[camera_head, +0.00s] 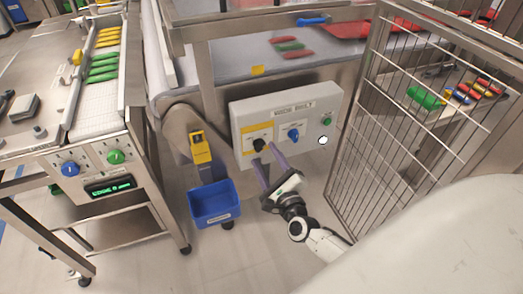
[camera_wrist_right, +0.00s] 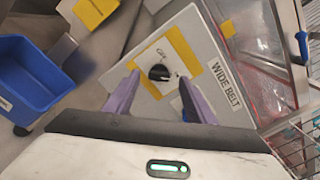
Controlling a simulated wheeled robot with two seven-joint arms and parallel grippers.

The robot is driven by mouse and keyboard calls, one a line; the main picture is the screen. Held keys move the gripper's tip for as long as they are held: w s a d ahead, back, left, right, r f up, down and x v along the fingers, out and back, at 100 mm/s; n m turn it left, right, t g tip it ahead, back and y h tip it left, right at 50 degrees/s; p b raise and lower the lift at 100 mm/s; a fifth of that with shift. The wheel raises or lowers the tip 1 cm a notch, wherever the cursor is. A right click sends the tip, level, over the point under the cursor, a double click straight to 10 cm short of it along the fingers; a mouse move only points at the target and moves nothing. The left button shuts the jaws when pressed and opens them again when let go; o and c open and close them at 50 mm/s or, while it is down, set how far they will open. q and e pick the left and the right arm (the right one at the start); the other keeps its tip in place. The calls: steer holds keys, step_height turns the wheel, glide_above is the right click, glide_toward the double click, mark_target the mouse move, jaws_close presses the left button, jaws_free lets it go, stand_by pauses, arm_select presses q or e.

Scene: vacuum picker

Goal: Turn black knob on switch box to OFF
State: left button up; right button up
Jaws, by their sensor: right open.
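The switch box (camera_head: 306,108) is a light grey panel mounted low on the conveyor frame. Its black knob (camera_head: 259,145) sits on a yellow plate at the left, with a blue knob (camera_head: 293,134) to the right of it. My right gripper (camera_head: 267,160) is open just in front of the black knob. In the right wrist view the black knob (camera_wrist_right: 159,72) shows between and beyond the purple fingers (camera_wrist_right: 152,98), apart from them. The yellow plate (camera_wrist_right: 185,50) and a "WIDE BELT" label (camera_wrist_right: 226,84) also show there. My left gripper is not in view.
A blue bin (camera_head: 214,203) stands below and left of the box, under a yellow device (camera_head: 200,148). A wire mesh cage (camera_head: 385,140) stands close on the right. A second machine (camera_head: 90,165) with knobs is at the left.

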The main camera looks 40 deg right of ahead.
mark_target(260, 148)
steer(key=shift+x, duration=1.9)
steer(key=c, duration=1)
steer(key=shift+c, duration=0.2)
